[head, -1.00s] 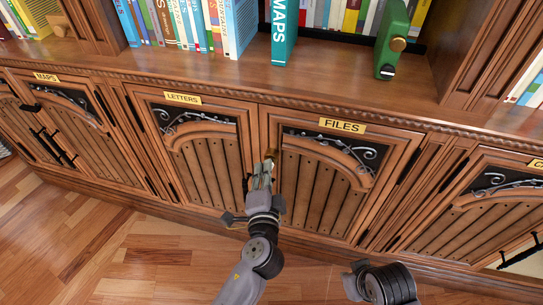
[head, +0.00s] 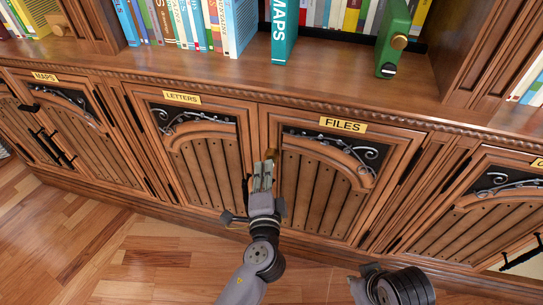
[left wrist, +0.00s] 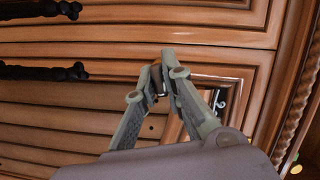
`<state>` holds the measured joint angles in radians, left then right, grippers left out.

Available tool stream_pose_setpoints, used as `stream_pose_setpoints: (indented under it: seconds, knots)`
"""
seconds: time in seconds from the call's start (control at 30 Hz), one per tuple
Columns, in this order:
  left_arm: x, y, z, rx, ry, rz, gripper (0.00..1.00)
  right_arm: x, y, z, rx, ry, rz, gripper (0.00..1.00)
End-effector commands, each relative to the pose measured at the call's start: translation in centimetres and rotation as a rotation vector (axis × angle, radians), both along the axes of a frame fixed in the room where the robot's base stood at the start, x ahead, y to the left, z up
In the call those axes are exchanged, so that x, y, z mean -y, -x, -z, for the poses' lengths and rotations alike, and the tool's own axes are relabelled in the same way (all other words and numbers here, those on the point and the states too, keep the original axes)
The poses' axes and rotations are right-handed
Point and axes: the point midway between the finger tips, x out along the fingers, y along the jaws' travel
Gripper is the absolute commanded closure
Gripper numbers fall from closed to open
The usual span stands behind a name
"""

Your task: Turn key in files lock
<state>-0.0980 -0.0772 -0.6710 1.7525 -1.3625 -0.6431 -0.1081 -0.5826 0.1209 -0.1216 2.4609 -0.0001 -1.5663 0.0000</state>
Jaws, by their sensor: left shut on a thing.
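The files door (head: 322,190) is a shut wooden cabinet door under the yellow FILES label (head: 342,125). A small brass piece (head: 271,153) shows at its left edge, just beyond my fingertips; it appears to be the lock, or part of the key. My left gripper (head: 264,164) reaches up to this edge, its fingers close together. In the left wrist view, the fingertips (left wrist: 163,78) close on a small dark piece, which seems to be the key. The fingers hide most of the key, and its turn angle cannot be made out.
The letters door (head: 200,155) is shut, left of the files door. A shelf top (head: 210,72) above holds books and a green object (head: 393,40). Wooden floor (head: 120,255) lies free in front. Dark handles (left wrist: 40,72) show in the left wrist view.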

Motion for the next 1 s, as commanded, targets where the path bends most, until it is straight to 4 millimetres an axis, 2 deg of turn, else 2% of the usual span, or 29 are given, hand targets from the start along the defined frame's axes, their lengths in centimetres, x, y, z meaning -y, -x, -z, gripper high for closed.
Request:
stream_pose_setpoints:
  seconds: [0.37,0.7,1.0]
  knots:
    - [-0.01,-0.02,-0.01,0.003,-0.007,0.000,1.00,0.11,-0.13,-0.12,0.005,0.003,-0.001,1.00]
    - [-0.05,-0.04,0.04,0.077,-0.234,-0.001,1.00,0.11,-0.11,0.50,0.009,0.002,0.000,1.00]
    - [-0.04,-0.03,-0.08,0.082,-0.251,-0.001,1.00,-0.01,-0.14,0.46,0.010,-0.003,0.003,1.00]
